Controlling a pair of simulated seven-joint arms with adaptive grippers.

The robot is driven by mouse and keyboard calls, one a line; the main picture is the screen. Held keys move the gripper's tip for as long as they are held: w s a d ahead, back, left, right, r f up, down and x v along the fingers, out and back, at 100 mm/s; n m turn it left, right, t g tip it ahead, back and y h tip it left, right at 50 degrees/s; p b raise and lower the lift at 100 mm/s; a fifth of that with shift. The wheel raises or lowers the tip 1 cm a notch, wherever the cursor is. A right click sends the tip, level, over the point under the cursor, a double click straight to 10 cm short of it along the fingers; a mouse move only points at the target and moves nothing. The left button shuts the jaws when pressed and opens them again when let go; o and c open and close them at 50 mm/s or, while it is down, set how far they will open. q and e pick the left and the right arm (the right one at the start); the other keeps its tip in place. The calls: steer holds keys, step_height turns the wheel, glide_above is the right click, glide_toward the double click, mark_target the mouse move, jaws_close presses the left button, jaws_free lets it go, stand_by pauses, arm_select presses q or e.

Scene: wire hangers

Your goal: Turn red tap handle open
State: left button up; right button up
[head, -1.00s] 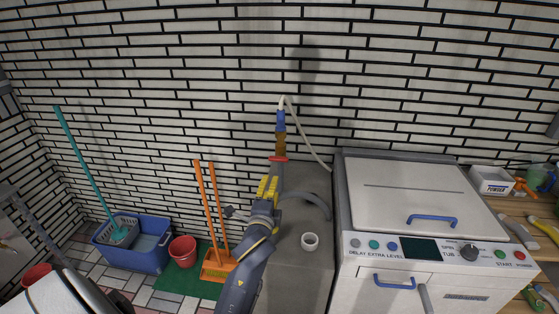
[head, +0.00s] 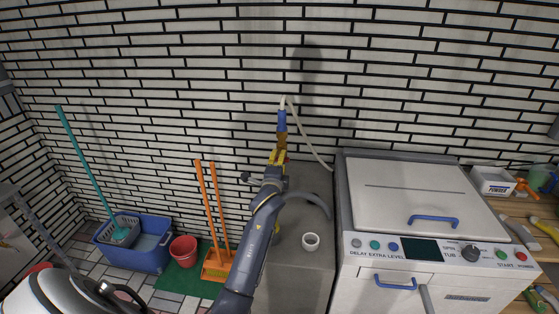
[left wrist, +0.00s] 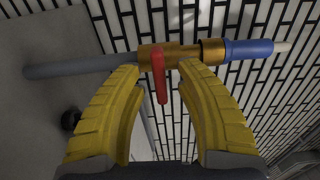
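The red tap handle (left wrist: 160,74) shows in the left wrist view, set on a brass valve (left wrist: 183,54) with a blue connector (left wrist: 248,48) on one side and a grey pipe (left wrist: 80,65) on the other. The handle lies crosswise to the pipe. My left gripper (left wrist: 157,72) is open, its yellow fingers on either side of the handle with a gap to each. Their tips are close to the valve; I cannot tell if they touch it. In the head view my left gripper (head: 279,157) covers the handle. The blue connector (head: 282,121) shows above it. My right gripper is not in view.
A white washing machine (head: 415,195) is to the right. Orange-handled tools (head: 210,200), a red bucket (head: 184,250) and a blue mop bucket (head: 140,250) stand left.

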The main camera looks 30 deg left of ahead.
arm_select(q)
steer(key=shift+w+a, duration=0.25)
steer(key=shift+w, duration=0.2)
steer(key=shift+c, duration=0.4)
jaws_close()
